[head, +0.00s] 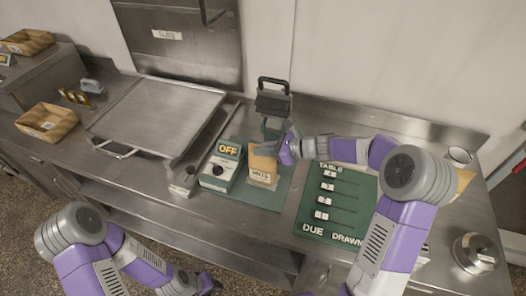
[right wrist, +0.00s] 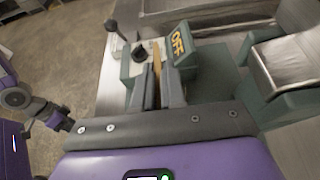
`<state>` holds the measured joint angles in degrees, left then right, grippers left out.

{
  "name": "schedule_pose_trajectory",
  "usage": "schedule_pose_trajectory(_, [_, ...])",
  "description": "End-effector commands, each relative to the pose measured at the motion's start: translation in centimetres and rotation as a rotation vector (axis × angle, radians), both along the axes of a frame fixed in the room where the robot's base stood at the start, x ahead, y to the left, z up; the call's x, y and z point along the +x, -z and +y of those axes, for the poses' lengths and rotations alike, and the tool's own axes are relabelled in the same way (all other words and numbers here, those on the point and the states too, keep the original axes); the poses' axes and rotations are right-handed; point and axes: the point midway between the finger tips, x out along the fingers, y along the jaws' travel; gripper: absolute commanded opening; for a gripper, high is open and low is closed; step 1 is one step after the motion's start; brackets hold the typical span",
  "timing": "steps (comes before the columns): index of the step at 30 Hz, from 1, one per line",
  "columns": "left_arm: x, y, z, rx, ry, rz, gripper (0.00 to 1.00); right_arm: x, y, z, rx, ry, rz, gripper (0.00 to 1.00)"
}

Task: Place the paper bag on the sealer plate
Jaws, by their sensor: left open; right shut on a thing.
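In the right wrist view the bag (right wrist: 156,62) is a thin brown edge between the fingers (right wrist: 157,88), beside the OFF box (right wrist: 181,45). My left gripper (head: 207,284) is low at the front, open, apart from the bag, and partly out of clear sight.
The sealer's dark raised head (head: 273,104) stands behind the bag. A green board (head: 338,203) with several white sliders lies to the right, partly behind my right arm. A large steel plate (head: 160,112) is at left, with a brown tray (head: 47,122) beyond. A steel lidded thing (head: 474,253) stands front right.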

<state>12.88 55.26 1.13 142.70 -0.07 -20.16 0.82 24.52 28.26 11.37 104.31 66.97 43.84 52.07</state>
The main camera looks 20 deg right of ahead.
Motion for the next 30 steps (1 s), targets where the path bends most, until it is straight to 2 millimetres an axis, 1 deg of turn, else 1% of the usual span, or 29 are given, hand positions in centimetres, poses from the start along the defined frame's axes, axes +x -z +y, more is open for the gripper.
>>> schedule_pose_trajectory(1, [0.0, 0.11, 0.0, 0.0, 0.0, 0.0, 0.43, 0.02, 0.31, 0.03, 0.001, 0.0, -0.001, 0.0])
schedule_pose_trajectory(8, [0.0, 0.04, 0.0, 0.0, 0.0, 0.0, 0.43, 0.02, 0.26, 0.03, 0.0, -0.001, -0.002, 0.0])
schedule_pose_trajectory(12, [0.0, 0.34, 0.0, 0.0, 0.0, 0.0, 0.43, 0.02, 0.66, 0.02, 0.0, 0.0, -0.001, 0.0])
schedule_pose_trajectory(13, [0.0, 0.3, 0.0, 0.0, 0.0, 0.0, 0.43, 0.01, 0.64, 0.01, 0.0, 0.0, -0.001, 0.13])
schedule_pose_trajectory(17, [0.0, 0.24, -0.01, 0.0, 0.0, 0.0, 0.43, 0.01, 0.59, 0.01, -0.001, 0.0, -0.001, 0.33])
schedule_pose_trajectory(18, [0.0, 0.24, -0.01, 0.0, 0.0, 0.0, 0.43, 0.0, 0.58, 0.01, -0.001, 0.0, -0.001, 0.36])
schedule_pose_trajectory(25, [0.0, 0.22, 0.0, 0.0, 0.0, 0.0, 0.43, 0.01, 0.55, 0.0, -0.001, 0.001, -0.001, 0.36])
schedule_pose_trajectory(28, [0.0, -0.08, 0.0, 0.0, 0.0, 0.0, 0.43, 0.01, 0.14, 0.0, -0.001, 0.001, -0.001, 0.36])
schedule_pose_trajectory(30, [0.0, -0.09, 0.0, 0.0, 0.0, 0.0, 0.43, -0.33, -0.11, -0.7, -0.003, 0.003, -0.002, 0.36])
